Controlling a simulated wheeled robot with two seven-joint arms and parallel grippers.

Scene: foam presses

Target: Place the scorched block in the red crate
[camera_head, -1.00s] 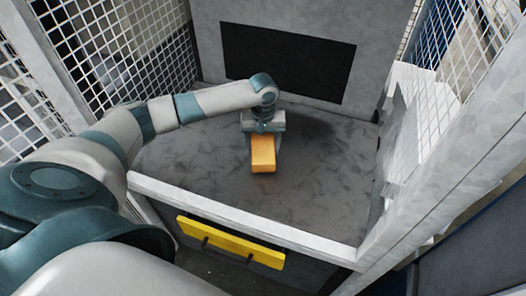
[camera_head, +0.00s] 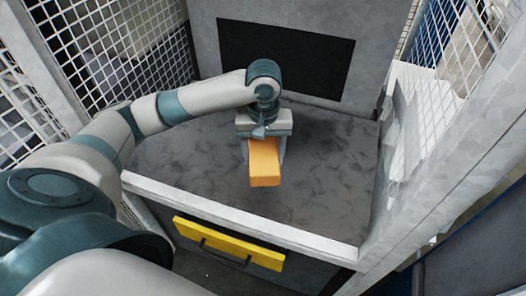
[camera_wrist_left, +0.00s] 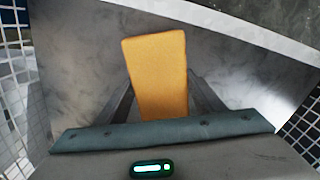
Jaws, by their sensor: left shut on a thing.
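An orange-yellow foam block (camera_head: 265,166) is held in my left gripper (camera_head: 264,150), above the grey surface of the press. The gripper points down and is shut on the block, with one finger on each side. In the left wrist view the block (camera_wrist_left: 158,72) sticks out between the two fingers (camera_wrist_left: 162,100), its visible face plain orange with no clear dark mark. Its underside is hidden. My right gripper is not in view. No red crate is in view.
The grey press bed (camera_head: 330,190) has a raised pale front rim (camera_head: 240,216). A yellow panel with a dark handle (camera_head: 228,243) is below it. Mesh walls (camera_head: 130,50) stand at left and right, and a back wall with a dark opening (camera_head: 285,57) closes the rear.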

